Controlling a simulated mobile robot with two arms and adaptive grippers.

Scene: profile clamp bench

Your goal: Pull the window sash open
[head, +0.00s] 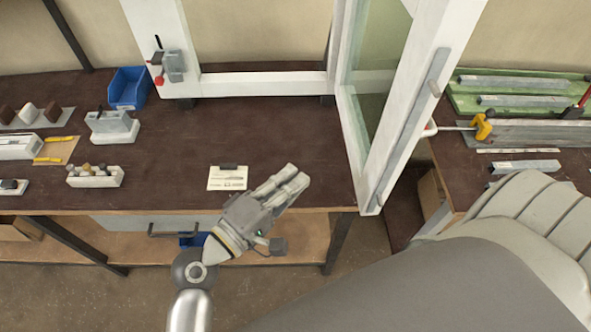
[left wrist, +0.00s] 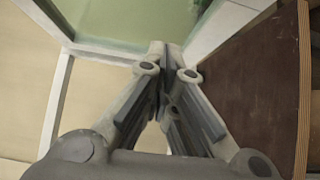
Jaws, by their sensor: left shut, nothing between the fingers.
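The white window sash (head: 402,112) with greenish glass stands swung out at an angle from its white frame (head: 265,84). A grey strip runs down its near edge, and a pale handle-like part (head: 429,128) shows at its right side. My left gripper (head: 297,177) is shut and empty, over the front of the bench, left of the sash and apart from it. In the left wrist view the shut fingers (left wrist: 165,52) point toward the pale frame and the greenish glass (left wrist: 130,22). My right gripper is not in view; a large grey arm part of mine fills the lower right.
The dark bench top (head: 280,135) is mostly clear in the middle. A small white card (head: 228,178) lies near its front edge. A blue bin (head: 129,88) and small blocks stand at left.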

